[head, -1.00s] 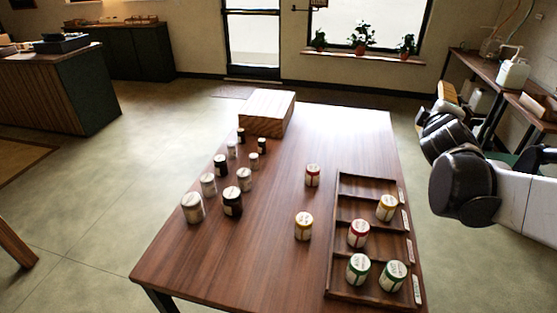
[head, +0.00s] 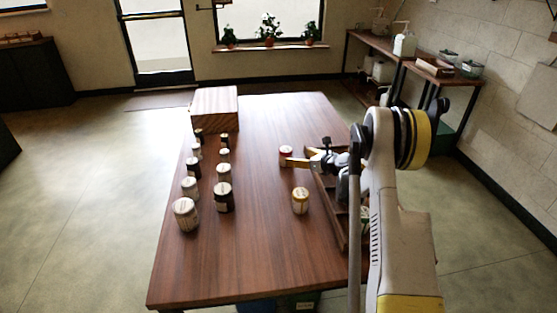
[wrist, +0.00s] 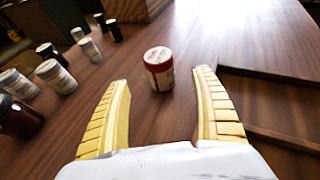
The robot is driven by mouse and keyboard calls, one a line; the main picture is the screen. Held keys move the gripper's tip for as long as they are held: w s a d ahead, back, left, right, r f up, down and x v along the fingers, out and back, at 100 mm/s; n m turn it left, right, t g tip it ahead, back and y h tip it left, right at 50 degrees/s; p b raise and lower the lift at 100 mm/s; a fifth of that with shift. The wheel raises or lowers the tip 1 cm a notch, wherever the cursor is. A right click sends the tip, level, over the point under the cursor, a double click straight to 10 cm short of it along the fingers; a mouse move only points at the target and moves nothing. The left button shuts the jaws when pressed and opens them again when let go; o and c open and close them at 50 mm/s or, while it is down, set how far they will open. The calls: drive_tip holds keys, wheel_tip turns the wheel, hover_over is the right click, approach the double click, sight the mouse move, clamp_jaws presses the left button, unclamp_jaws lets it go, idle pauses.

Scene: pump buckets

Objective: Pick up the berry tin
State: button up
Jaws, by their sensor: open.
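A small tin with a red lid and a red and white label (head: 285,151) stands upright on the wooden table; I take it for the berry tin, though its lettering is too small to read. In the wrist view the red tin (wrist: 158,66) is centred just ahead of and partly between my yellow fingertips. My gripper (head: 298,157) is open and low over the table, reaching in from the right. In the wrist view my gripper (wrist: 162,82) has a gap on both sides of the tin, and nothing is held.
A yellow-lidded tin (head: 300,201) stands nearer on the table. A wooden compartment tray (head: 327,203) lies right, mostly hidden by my arm. Several dark and white jars (head: 223,196) stand in rows at left. A wooden block (head: 215,108) is at the back. The table's middle is clear.

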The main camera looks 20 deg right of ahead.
sight(285, 152)
drive_tip(key=b+x, duration=0.1)
drive_tip(key=x, duration=0.2)
drive_tip(key=b+x, duration=0.1)
drive_tip(key=x, duration=0.2)
drive_tip(key=b+x, duration=0.1)
drive_tip(key=x, duration=0.2)
drive_tip(key=shift+w+a+r+b, duration=0.15)
drive_tip(key=shift+w+b, duration=0.15)
drive_tip(key=shift+w, duration=0.15)
drive_tip(key=c, duration=1.4)
